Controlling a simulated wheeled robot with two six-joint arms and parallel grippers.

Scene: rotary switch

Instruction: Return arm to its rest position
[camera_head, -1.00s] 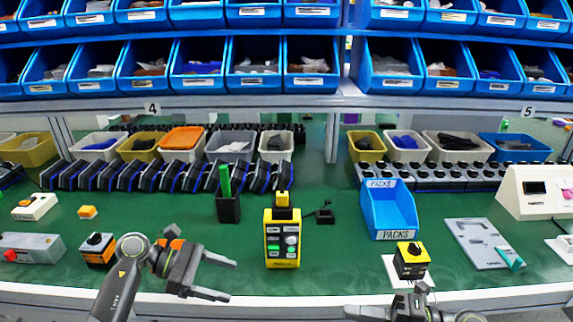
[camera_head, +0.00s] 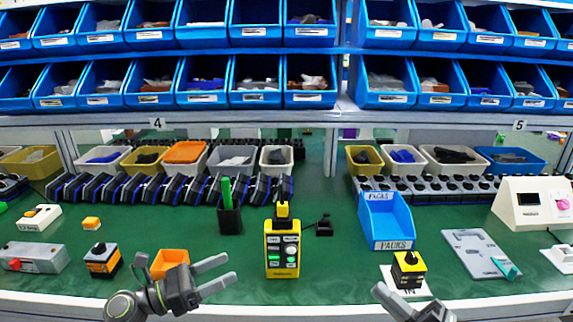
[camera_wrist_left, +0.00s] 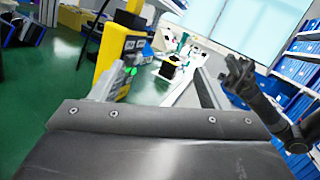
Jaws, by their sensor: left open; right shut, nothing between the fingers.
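A black-and-yellow switch box (camera_head: 408,269) with a dark knob sits on a white plate marked "IN" at the front right of the bench. A black-and-orange switch box (camera_head: 102,261) with a knob stands at the left. A yellow control box (camera_head: 282,249) with green lights stands in the middle. My left gripper (camera_head: 232,270) is open and empty, above the front edge, left of the yellow box and apart from it. In the left wrist view its two fingers (camera_wrist_left: 155,88) are spread. My right gripper (camera_head: 378,291) is shut near the front edge, left of the "IN" plate, partly cut off.
An orange bin (camera_head: 170,262) lies just behind my left gripper. The bench between the yellow box and the "IN" plate is clear.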

